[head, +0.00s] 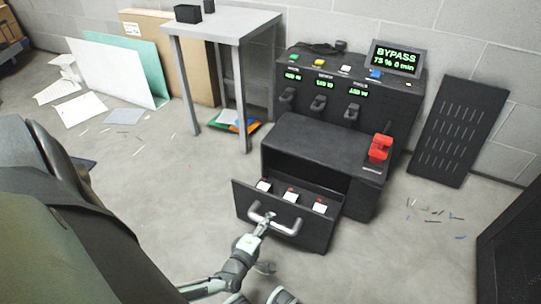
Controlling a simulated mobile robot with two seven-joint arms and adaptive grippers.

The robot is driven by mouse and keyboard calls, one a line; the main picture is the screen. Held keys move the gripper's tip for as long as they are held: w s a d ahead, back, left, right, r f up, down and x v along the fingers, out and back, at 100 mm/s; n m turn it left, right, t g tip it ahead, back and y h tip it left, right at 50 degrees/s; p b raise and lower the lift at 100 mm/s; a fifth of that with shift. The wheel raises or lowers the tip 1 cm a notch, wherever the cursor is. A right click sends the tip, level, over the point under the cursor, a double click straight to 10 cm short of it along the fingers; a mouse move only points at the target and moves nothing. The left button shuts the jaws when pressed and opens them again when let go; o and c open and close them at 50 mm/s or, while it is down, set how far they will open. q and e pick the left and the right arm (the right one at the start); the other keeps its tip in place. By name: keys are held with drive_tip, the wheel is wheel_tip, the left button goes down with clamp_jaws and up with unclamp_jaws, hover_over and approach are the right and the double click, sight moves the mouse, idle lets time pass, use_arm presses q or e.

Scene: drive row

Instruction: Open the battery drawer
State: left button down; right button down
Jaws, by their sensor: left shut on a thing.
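The battery drawer (253,207) is pulled out from the front of a low black cabinet (310,143). Several white blocks with red marks lie inside it in a row. A pale bar handle (290,228) runs across the drawer's front. My left gripper (265,220) is shut on the left part of this handle. The gripper hides a little of the handle and the drawer front. My right gripper cannot be made out.
A unit with a screen (397,58) reading BYPASS stands behind the cabinet. A red switch (380,148) sits on the cabinet's right. A grey table (222,25) stands left. A perforated black panel (460,130) leans on the wall. Floor left of the drawer is clear.

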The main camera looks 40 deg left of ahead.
idle(0.3)
use_arm(q)
drive_tip(key=c, duration=1.3)
unclamp_jaws()
drive_tip(key=shift+c, duration=0.2)
